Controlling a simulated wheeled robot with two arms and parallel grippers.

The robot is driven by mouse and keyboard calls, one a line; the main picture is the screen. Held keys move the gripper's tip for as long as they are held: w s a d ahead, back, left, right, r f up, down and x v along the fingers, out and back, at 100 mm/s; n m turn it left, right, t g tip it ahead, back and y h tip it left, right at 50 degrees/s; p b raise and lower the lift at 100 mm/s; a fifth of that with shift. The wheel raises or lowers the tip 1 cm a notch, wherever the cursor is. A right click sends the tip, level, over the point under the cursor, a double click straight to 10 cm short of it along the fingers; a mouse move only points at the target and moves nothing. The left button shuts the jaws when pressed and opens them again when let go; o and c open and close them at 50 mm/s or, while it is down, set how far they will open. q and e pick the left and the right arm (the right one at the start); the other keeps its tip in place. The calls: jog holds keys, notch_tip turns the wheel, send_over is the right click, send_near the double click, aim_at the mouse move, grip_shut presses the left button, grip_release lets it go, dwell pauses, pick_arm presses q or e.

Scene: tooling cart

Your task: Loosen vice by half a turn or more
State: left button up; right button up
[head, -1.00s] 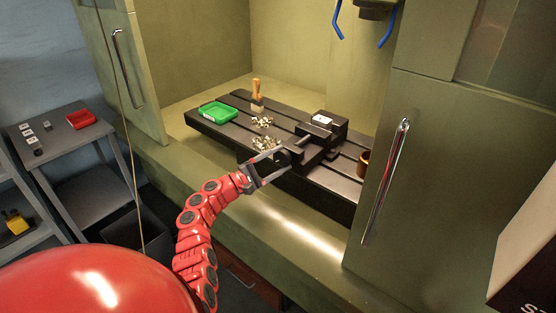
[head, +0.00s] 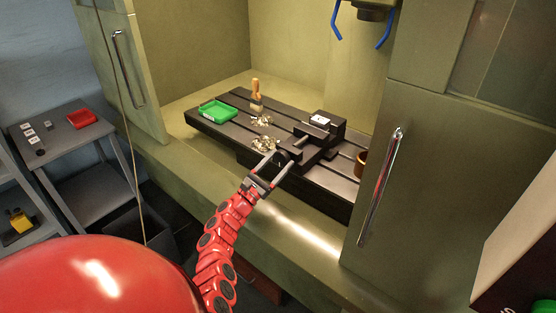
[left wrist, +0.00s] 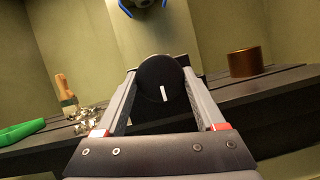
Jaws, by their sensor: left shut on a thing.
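The black vice (head: 325,135) sits on the slotted machine table (head: 225,133), with its screw end toward me. A round black knob (left wrist: 160,82) with a white mark is at its near end. The mark is a little off upright in the left wrist view. My left gripper (head: 281,160) is shut on the knob, with one finger on each side of it. The fingers hide part of the knob in the head view. My right gripper is not in view.
A green tray (head: 217,109), a wooden-handled brush (head: 256,97) and metal chips (head: 265,144) lie left of the vice. A copper-coloured cup (head: 361,163) stands on its right. Blue nozzles (head: 385,32) hang above. Cabinet doors with handles flank the opening.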

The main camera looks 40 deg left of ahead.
pick_arm(q)
jog(key=shift+n+y, duration=0.4)
jog(key=shift+n, duration=0.4)
jog(key=shift+r, duration=0.1)
jog(key=o, duration=1.4)
jog(key=shift+d, duration=0.1)
jog(key=shift+c, duration=0.2)
jog(key=b+v, duration=0.1)
jog(key=v, duration=1.6)
jog(key=shift+f+b, duration=0.25)
jog(key=shift+b, duration=0.05)
jog(key=shift+s, duration=0.1)
